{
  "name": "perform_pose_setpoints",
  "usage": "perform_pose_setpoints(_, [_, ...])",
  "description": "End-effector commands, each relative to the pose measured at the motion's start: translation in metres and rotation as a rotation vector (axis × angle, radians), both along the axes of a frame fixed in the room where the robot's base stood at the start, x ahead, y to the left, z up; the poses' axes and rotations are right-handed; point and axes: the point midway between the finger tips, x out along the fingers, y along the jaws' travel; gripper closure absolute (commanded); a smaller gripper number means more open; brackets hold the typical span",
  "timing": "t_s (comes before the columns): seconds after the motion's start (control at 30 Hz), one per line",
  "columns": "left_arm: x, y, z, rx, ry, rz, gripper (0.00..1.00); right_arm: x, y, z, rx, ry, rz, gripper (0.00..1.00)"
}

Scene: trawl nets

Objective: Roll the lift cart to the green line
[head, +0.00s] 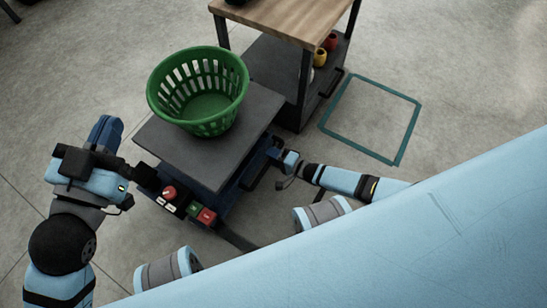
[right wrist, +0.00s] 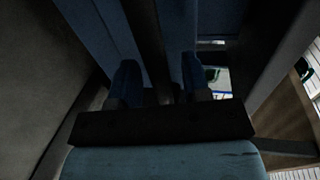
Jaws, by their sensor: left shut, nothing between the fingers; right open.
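The lift cart has a grey platform (head: 215,160), a blue base and a front panel with a red knob, a green button and a red button (head: 207,215). A green slotted basket (head: 205,118) stands on the platform. A green line (head: 345,143) forms a square outline on the floor to the right. My left gripper (head: 148,178) is shut and empty beside the cart's left front corner, near the panel. My right gripper (head: 279,161) is open at the dark handle on the cart's right side. In the right wrist view, its fingers (right wrist: 160,85) lie either side of a dark bar; contact is unclear.
A wood-topped bench (head: 285,15) with dark legs stands behind the cart and left of the outline. Its lower shelf holds a yellow pot (head: 320,57) and a red one (head: 331,41). The floor inside the outline is clear.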

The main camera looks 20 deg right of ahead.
Motion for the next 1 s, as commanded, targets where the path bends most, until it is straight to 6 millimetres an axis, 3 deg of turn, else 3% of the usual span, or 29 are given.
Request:
perform_pose_setpoints(0.27, [-0.001,0.0012,0.0019,0.011,-0.012,-0.003,1.0,0.0017,0.001,0.0001,-0.001,-0.001,0.0,0.56])
perform_pose_setpoints(0.47, [-0.0015,0.0015,0.0011,0.013,-0.01,-0.004,1.0,0.0015,0.0009,0.0001,-0.001,-0.001,0.0,0.98])
perform_pose_setpoints(0.5, [-0.0015,0.0015,0.0011,0.013,-0.01,-0.004,1.0,0.0015,0.001,0.0001,-0.001,-0.001,0.0,1.0])
perform_pose_setpoints(1.0, [-0.0001,0.0,0.0029,-0.002,-0.001,0.001,1.0,0.001,-0.0081,0.0002,-0.001,-0.001,0.001,1.0])
